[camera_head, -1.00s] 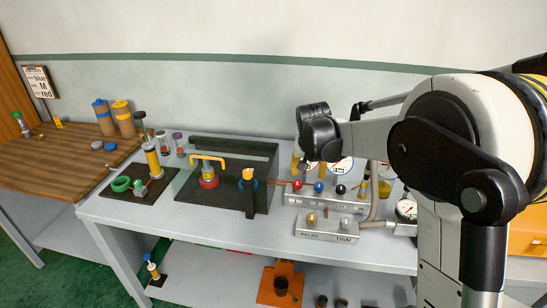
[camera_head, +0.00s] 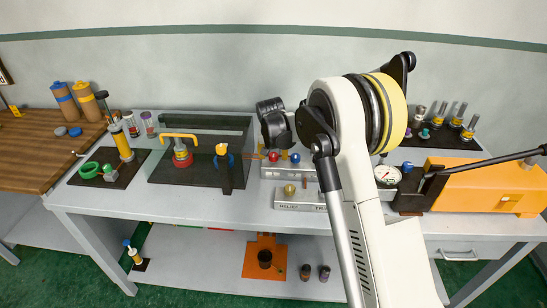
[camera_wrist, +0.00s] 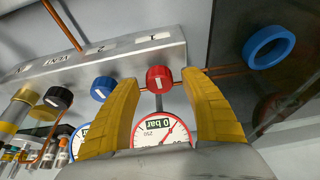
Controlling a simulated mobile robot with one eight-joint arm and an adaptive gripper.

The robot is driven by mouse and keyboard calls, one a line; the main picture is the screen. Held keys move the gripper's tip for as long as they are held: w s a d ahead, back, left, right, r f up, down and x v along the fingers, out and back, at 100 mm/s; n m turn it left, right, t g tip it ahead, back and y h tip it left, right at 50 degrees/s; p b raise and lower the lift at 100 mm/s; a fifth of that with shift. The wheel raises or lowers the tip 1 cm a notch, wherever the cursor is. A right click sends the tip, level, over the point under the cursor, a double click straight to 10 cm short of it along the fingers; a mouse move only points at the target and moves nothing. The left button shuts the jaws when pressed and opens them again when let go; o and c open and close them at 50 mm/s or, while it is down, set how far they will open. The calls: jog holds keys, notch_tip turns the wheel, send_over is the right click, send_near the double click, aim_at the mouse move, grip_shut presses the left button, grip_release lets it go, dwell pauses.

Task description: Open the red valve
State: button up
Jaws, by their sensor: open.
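The red valve (camera_wrist: 159,79) is a round knob with a white mark, on the front of a grey manifold block (camera_wrist: 120,58) in the wrist view. It also shows in the head view (camera_head: 274,156), at the left end of the block. My gripper (camera_wrist: 161,76) is open. Its two yellow fingers stand to either side of the red knob, with gaps visible; depth is hard to judge.
A blue knob (camera_wrist: 103,88) sits close to the left finger, and a black knob (camera_wrist: 58,98) beyond it. A gauge reading 0 bar (camera_wrist: 163,131) lies between the fingers. A blue ring (camera_wrist: 269,47) and copper rod are to the right.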

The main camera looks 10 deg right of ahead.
grip_shut()
dwell(0.5)
jog(key=n+y, duration=0.1)
jog(key=n, duration=0.3)
jog(key=shift+y, duration=0.3)
jog(key=n+y, duration=0.1)
jog(key=n, duration=0.3)
jog(key=shift+y, duration=0.4)
jog(key=n+g+y, duration=0.1)
jog(key=n, duration=0.3)
jog(key=shift+n, duration=0.4)
jog(key=shift+n+g+y+p, duration=0.35)
jog(key=shift+n+g+y, duration=0.2)
jog(key=shift+n, duration=1.45)
